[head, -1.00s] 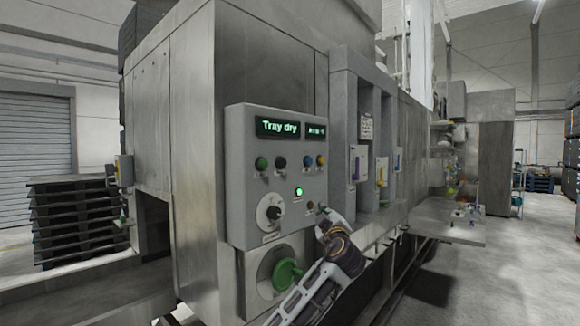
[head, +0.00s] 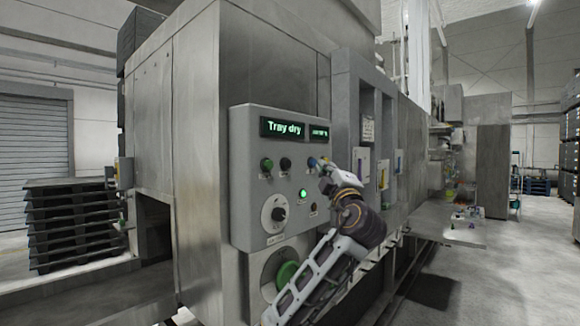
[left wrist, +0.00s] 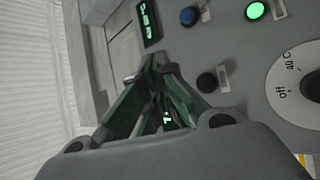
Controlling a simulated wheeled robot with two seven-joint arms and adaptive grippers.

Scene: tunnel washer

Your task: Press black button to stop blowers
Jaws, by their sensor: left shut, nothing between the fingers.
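The black button (head: 285,164) is on the grey control panel (head: 240,205), between a green button (head: 267,165) and a blue button (head: 312,161). My left gripper (head: 323,165) is shut and empty, its tips in front of the panel near the blue button in the head view. In the left wrist view, the shut fingertips (left wrist: 154,66) are on the display side of the black button (left wrist: 207,82), which is in clear sight with a label beside it. The blue button (left wrist: 188,16) is also visible there. The yellow button is largely hidden by my gripper. My right gripper is out of view.
A lit green lamp (head: 303,193) and a rotary dial (head: 278,214) are lower on the panel. A display (head: 283,128) reads "Tray dry". A large green knob (head: 287,275) is below the panel. Stacked dark pallets (head: 70,222) stand at the left.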

